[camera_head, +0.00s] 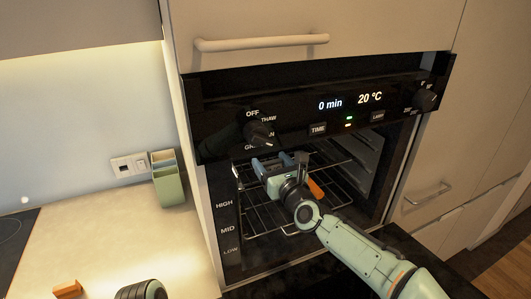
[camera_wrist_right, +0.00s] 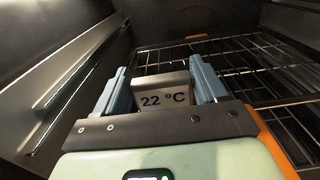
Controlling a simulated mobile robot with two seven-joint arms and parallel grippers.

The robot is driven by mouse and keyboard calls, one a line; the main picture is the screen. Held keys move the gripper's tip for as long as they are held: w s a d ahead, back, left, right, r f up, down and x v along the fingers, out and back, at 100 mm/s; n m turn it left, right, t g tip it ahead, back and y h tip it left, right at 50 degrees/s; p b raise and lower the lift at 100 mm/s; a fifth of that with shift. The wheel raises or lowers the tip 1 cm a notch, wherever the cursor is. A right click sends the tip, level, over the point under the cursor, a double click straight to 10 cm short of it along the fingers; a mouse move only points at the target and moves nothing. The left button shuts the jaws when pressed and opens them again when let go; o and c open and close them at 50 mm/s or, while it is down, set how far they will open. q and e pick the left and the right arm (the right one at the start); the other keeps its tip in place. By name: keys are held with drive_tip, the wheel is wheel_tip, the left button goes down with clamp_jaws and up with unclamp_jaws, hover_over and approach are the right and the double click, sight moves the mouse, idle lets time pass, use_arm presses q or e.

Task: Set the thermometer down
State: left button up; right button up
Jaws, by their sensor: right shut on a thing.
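The thermometer (camera_wrist_right: 165,94) is a small pale block with a dark "22 °C" reading on its face. My right gripper (camera_wrist_right: 158,76) is shut on it, with one blue-grey finger on each side. In the head view my right gripper (camera_head: 280,164) reaches into the open oven, above the wire rack (camera_head: 258,217). The thermometer is hard to make out there. I cannot tell whether its underside touches the rack. The rack also shows in the wrist view (camera_wrist_right: 262,58).
The oven's control panel (camera_head: 290,108) reads "0 min" and "20 °C", just above my right gripper. Ribbed side rails (camera_wrist_right: 72,75) run along the oven wall. A green container (camera_head: 167,180) stands on the counter (camera_head: 125,235) at left. An orange strip (camera_wrist_right: 197,37) shows deeper inside.

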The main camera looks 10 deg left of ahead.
sight(265, 162)
drive_tip(key=x, duration=0.1)
drive_tip(key=p+x, duration=0.2)
drive_tip(key=shift+w+a+r, duration=0.15)
drive_tip(key=shift+a+r, duration=0.15)
drive_tip(key=shift+w+f, duration=0.3)
drive_tip(key=shift+f, duration=0.3)
drive_tip(key=shift+w+f, duration=0.25)
drive_tip(key=shift+f, duration=0.3)
drive_tip(key=shift+s+r, duration=0.15)
drive_tip(key=shift+s, duration=0.3)
drive_tip(key=shift+w+f, duration=0.2)
drive_tip(key=shift+f, duration=0.15)
drive_tip(key=o, duration=1.1)
use_arm(q)
drive_tip(key=shift+w+r, duration=0.3)
drive_tip(key=shift+r, duration=0.3)
drive_tip(key=shift+w+r, duration=0.3)
drive_tip(key=shift+r, duration=0.25)
use_arm(e)
drive_tip(key=shift+s+r, duration=0.1)
drive_tip(key=shift+r, duration=0.05)
